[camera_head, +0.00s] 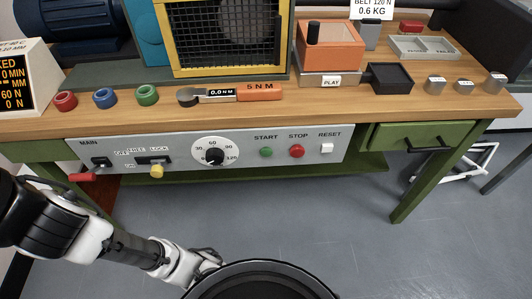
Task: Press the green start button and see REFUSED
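The green start button (266,152) is on the grey control panel (350,140) on the front of the wooden bench, under the label START. The red stop button (297,151) is to its right. My arm reaches in from the lower left, low in front of the bench. Its far end goes behind a dark round shape at the bottom, so my gripper's fingers are not visible.
The panel also has a white reset button (327,148), a dial (215,152), a red-handled main switch (101,163) and a yellow-knobbed switch (155,163). A green drawer (415,138) is to the right. Grey floor in front of the bench is clear.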

